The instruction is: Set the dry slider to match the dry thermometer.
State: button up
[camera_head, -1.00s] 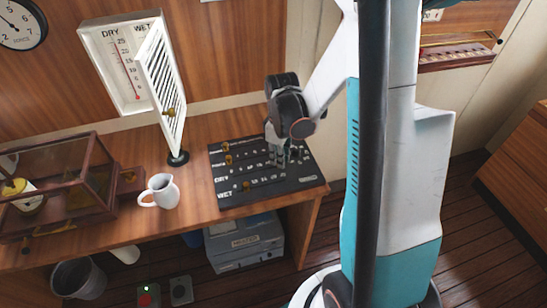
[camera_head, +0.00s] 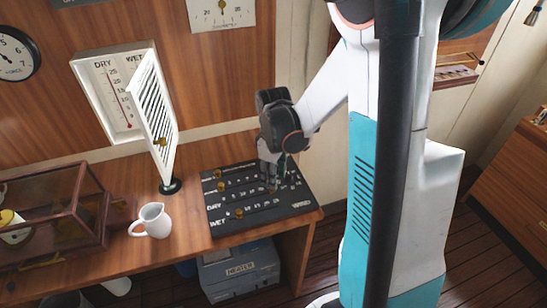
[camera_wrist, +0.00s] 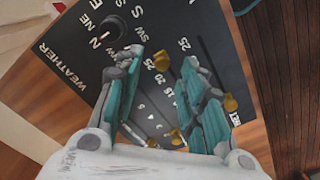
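The black panel (camera_head: 292,208) lies on the wooden desk, with rows labelled DRY and WET. Brass slider knobs show at the left of the upper rows (camera_head: 217,174) and in the WET row (camera_head: 239,213). My gripper (camera_head: 271,188) is low over the panel, also in the wrist view (camera_wrist: 160,66), fingers apart on either side of a number scale.
The louvred door (camera_head: 153,110) of the box stands open. A white jug (camera_head: 152,220) and a glass-sided case (camera_head: 60,215) stand on the desk left of the panel. A black round knob (camera_wrist: 113,27) rises at the panel's WEATHER end.

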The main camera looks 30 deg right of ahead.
notch_tip(320, 180, up, 9)
jog(key=shift+f, duration=0.15)
dwell(0.4)
jog(key=s+a+r+m+t+b, duration=0.2)
jog(key=s+a+r+m+t, duration=0.4)
jog(key=s+a, duration=0.5)
jog(key=shift+s+a+r+t, duration=0.4)
jog(key=shift+a+t, duration=0.2)
jog(key=shift+a, duration=0.05)
dwell(3.6)
